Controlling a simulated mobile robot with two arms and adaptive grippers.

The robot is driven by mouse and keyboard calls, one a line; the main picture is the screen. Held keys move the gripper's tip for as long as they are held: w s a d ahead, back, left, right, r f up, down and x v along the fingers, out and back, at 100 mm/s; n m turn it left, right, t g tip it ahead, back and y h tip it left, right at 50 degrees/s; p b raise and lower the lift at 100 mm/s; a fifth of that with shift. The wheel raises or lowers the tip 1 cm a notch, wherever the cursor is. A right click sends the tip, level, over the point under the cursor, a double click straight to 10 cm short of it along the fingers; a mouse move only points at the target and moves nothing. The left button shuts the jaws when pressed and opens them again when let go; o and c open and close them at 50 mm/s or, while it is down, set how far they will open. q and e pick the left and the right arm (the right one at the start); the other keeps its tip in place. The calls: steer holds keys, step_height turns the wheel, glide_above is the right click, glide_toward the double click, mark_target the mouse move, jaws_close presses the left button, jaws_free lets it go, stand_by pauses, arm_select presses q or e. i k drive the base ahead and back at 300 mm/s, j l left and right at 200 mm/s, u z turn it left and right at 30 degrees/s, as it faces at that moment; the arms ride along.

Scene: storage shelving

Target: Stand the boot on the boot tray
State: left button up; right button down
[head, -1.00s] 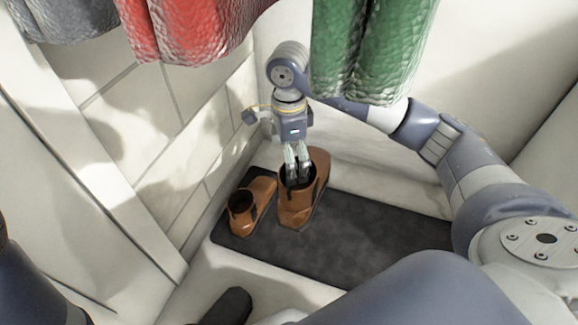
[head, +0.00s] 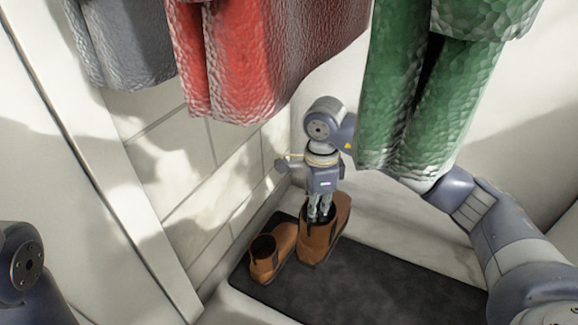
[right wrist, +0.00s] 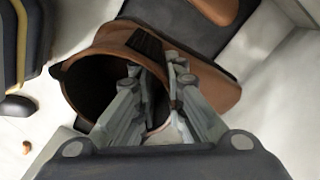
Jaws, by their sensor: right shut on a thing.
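A brown ankle boot (head: 316,244) is upright at the back left part of the black boot tray (head: 375,290). I cannot tell whether its sole presses on the tray or hangs just above it. My right gripper (head: 320,217) reaches down from above and is shut on the boot's upper edge. In the right wrist view the fingers (right wrist: 155,105) are at the rim of the boot's dark opening (right wrist: 95,88), partly hiding it. A second, shorter brown boot (head: 272,252) stands to the left on the tray. My left gripper is out of view.
Green (head: 430,100), red (head: 245,60) and grey (head: 115,45) garments hang above, the green one covering part of my right arm. A tiled wall (head: 205,190) closes off the left side. The tray's right part is bare.

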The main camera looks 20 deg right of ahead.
mark_target(319, 275)
steer(key=k+j, duration=0.5)
steer(key=k, duration=0.2)
steer(key=k+j, duration=0.5)
steer(key=k, duration=0.15)
